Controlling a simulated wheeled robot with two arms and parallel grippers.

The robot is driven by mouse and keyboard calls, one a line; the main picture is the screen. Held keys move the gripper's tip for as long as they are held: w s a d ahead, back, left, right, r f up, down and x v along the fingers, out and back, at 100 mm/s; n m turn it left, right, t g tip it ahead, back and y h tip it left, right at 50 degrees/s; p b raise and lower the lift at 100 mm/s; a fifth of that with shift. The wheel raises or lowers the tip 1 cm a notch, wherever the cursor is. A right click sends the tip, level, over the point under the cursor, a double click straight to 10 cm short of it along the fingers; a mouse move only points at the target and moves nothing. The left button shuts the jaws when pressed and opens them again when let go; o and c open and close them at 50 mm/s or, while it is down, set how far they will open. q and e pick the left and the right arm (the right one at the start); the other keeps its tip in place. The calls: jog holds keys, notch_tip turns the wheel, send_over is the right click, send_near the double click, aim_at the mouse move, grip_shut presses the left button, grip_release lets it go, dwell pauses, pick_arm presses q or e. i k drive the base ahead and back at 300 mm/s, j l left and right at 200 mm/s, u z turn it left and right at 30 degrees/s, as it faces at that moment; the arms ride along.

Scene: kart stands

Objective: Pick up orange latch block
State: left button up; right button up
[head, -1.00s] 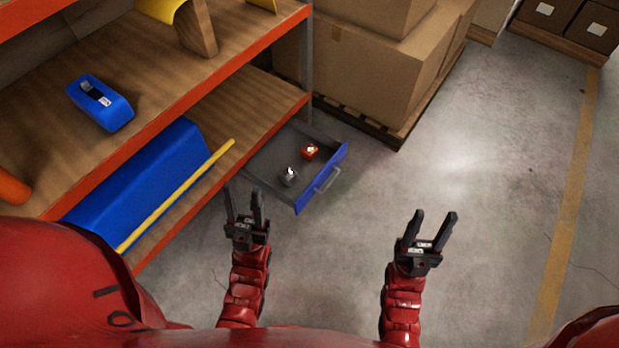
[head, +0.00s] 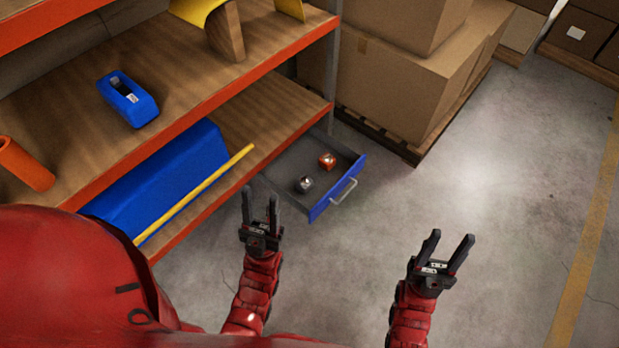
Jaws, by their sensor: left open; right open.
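The orange latch block (head: 327,160) lies in the far part of an open drawer with a blue front (head: 335,188). A grey block (head: 305,184) lies in the same drawer, nearer to me. My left gripper (head: 260,207) is open and empty, in front of the drawer's near left side in the picture. My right gripper (head: 447,249) is open and empty over the floor, to the right of the drawer and nearer to me. Neither gripper touches the block.
A wooden shelf rack with orange edges (head: 190,119) stands at the left. It holds a blue holder (head: 128,99), an orange cylinder (head: 24,164), a blue bin (head: 165,178) and a yellow bar (head: 195,193). Cardboard boxes (head: 400,85) on a pallet stand behind the drawer. Floor at right is clear.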

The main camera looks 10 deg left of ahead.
aim_at(326, 165)
jog(key=i+u, duration=0.3)
jog(key=i, duration=0.95)
